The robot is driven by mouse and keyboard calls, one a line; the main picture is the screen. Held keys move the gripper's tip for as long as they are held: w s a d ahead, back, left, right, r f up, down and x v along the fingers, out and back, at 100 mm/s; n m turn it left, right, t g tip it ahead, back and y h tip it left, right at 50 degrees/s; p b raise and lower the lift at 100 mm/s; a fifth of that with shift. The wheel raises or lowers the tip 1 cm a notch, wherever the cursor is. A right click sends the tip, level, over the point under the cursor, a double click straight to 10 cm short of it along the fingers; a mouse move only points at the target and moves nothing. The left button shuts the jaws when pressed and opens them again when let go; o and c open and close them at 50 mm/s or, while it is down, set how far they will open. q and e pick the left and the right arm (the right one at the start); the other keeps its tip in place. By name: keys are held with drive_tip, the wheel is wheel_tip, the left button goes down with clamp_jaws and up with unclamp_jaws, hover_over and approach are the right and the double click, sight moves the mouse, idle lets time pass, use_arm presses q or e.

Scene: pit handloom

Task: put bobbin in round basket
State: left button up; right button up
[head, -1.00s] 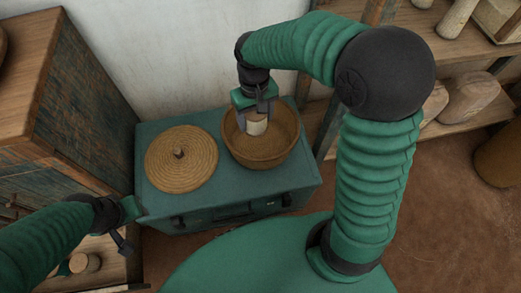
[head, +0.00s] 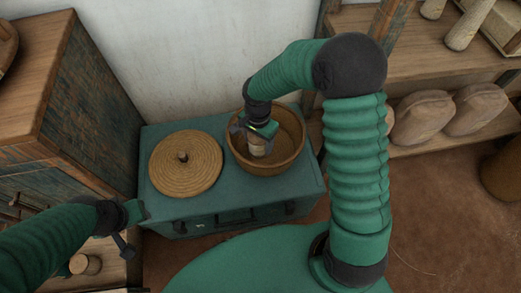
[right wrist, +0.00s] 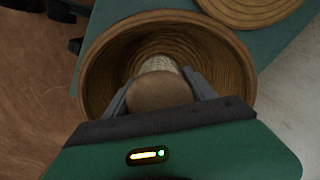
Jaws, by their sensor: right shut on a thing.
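The bobbin (head: 258,148), pale with a brown end, is in my right gripper (head: 256,140), over the inside of the round basket (head: 285,163). In the right wrist view the bobbin (right wrist: 160,88) sits between the two grey fingers (right wrist: 158,98), and the basket's rim (right wrist: 92,62) surrounds them. I cannot tell whether the bobbin touches the basket floor. My left gripper (head: 128,230) is low at the left, away from the basket; its finger opening is not clear.
A round woven lid (head: 186,165) with a knob lies left of the basket on a green chest (head: 235,210). A wooden cabinet (head: 75,100) stands at the left. Shelves (head: 420,60) with sacks (head: 422,117) stand at the right.

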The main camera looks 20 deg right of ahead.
sight(259, 150)
wheel_tip(259, 150, down, 6)
drive_tip(key=shift+r+b, duration=0.1)
drive_tip(key=shift+b, duration=1.1)
drive_tip(key=shift+c, duration=0.9)
drive_tip(key=o, duration=1.8)
wheel_tip(259, 150, up, 12)
drive_tip(key=p, duration=0.6)
drive_tip(key=shift+r, duration=0.2)
drive_tip(key=shift+s+r+n+t, duration=0.45)
drive_tip(key=shift+s+r+n, duration=0.2)
drive_tip(key=shift+s+n, duration=1.3)
drive_tip(key=shift+s+r+n+t, duration=0.4)
drive_tip(key=shift+s+r+n, duration=0.2)
drive_tip(key=shift+s+n, duration=1.4)
drive_tip(key=shift+s+r+n+t, duration=0.45)
drive_tip(key=shift+s+r+n, duration=0.2)
drive_tip(key=shift+s+n, duration=1.3)
